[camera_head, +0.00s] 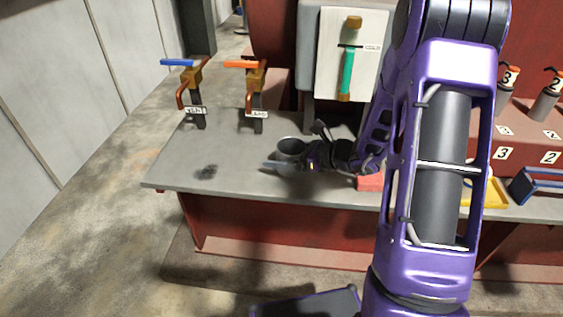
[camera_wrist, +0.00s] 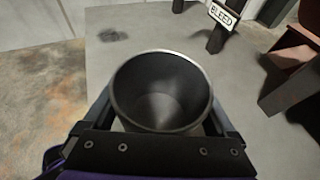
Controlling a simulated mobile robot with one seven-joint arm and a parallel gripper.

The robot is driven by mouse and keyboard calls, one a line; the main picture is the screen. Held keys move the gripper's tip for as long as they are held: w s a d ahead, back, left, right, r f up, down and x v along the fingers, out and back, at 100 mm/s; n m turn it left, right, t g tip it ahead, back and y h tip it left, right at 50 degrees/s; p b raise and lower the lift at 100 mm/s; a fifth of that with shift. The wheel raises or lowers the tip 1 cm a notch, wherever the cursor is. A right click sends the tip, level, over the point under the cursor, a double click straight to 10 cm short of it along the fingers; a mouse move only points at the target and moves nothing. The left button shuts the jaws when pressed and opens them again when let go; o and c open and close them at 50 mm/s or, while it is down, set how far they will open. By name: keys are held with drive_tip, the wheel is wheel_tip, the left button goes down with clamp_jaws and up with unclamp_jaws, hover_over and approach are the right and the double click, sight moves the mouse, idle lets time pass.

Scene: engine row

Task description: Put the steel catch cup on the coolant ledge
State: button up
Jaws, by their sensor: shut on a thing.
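The steel catch cup (camera_head: 290,148) is a dark grey open-topped cup, upright at the end of my gripper (camera_head: 285,165). The wrist view looks down into the empty cup (camera_wrist: 162,90), with a finger of my gripper (camera_wrist: 163,125) on each side of it. My gripper is shut on the cup. The grey ledge (camera_head: 225,165) lies below and around it. I cannot tell whether the cup's base touches the ledge. My forearm hides part of the ledge to the right.
Two tagged valves, one with a blue handle (camera_head: 178,63) and one with an orange handle (camera_head: 241,64), stand behind on the left. A dark stain (camera_head: 207,172) marks the ledge. A red block (camera_head: 370,182) and numbered bottles (camera_head: 546,102) are to the right. The ledge's left part is clear.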

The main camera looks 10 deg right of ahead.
drive_tip(key=shift+f, duration=1.05)
drive_tip(key=shift+f, duration=0.1)
drive_tip(key=shift+f, duration=0.15)
drive_tip(key=o, duration=1.1)
drive_tip(key=shift+d+r, duration=0.1)
drive_tip(key=shift+r, duration=0.25)
drive_tip(key=p+v, duration=0.1)
drive_tip(key=v, duration=1)
drive_tip(key=shift+s+d+r, duration=0.15)
drive_tip(key=shift+s+d, duration=0.1)
drive_tip(key=shift+d, duration=0.05)
